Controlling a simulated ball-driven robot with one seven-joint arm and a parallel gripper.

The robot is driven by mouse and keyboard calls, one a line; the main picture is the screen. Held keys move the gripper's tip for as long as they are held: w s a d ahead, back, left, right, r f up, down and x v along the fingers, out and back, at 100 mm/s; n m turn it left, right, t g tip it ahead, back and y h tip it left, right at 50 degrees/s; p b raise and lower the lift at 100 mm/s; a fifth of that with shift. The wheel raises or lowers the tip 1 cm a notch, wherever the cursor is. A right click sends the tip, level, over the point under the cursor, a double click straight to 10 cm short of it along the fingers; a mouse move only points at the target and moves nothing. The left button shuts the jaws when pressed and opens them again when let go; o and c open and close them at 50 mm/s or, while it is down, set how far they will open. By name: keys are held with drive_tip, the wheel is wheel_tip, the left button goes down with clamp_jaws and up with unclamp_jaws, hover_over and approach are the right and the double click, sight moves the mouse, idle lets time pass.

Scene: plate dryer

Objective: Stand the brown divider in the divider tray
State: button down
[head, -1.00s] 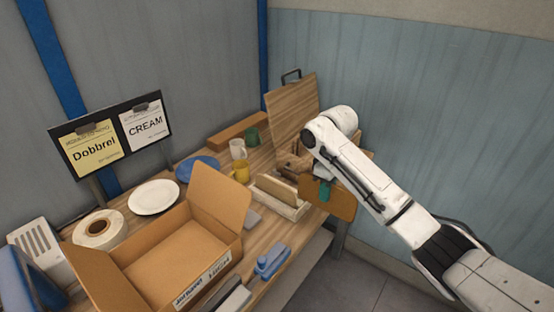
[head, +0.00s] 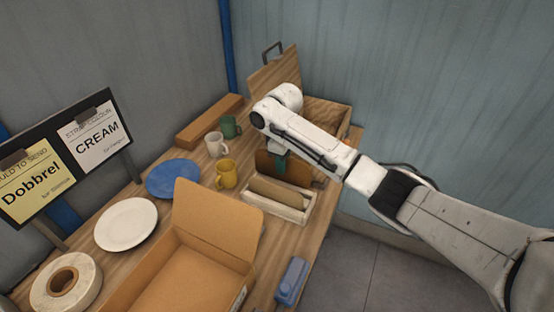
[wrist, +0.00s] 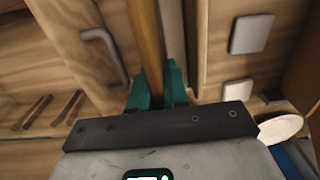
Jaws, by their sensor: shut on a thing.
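My gripper (head: 280,162), with teal fingers, is shut on the brown divider (head: 266,163). The divider hangs upright just behind the divider tray (head: 300,216), close to its back edge in the picture. I cannot tell whether it touches the tray or the table. The light wooden tray holds one tan divider (head: 277,191) standing in it. In the wrist view the brown divider (wrist: 146,35) runs edge-on up from between the teal fingers (wrist: 158,88). My arm hides part of the divider's right side in the head view.
A yellow mug (head: 227,175) stands just left of the tray. A white mug (head: 214,144), green mug (head: 229,127) and blue plate (head: 173,179) are farther left. An open wooden box (head: 325,114) is behind; a cardboard box (head: 215,219) and blue object (head: 291,281) are in front.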

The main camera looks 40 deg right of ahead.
sight(282, 180)
drive_tip(key=shift+f+b, duration=2.95)
drive_tip(key=shift+b, duration=0.1)
drive_tip(key=shift+p, duration=0.3)
drive_tip(key=shift+f, duration=0.1)
drive_tip(key=c, duration=1)
unclamp_jaws()
drive_tip(key=shift+c, duration=0.2)
wheel_tip(282, 180, up, 11)
drive_tip(key=shift+f+b, duration=0.1)
drive_tip(key=shift+b, duration=0.45)
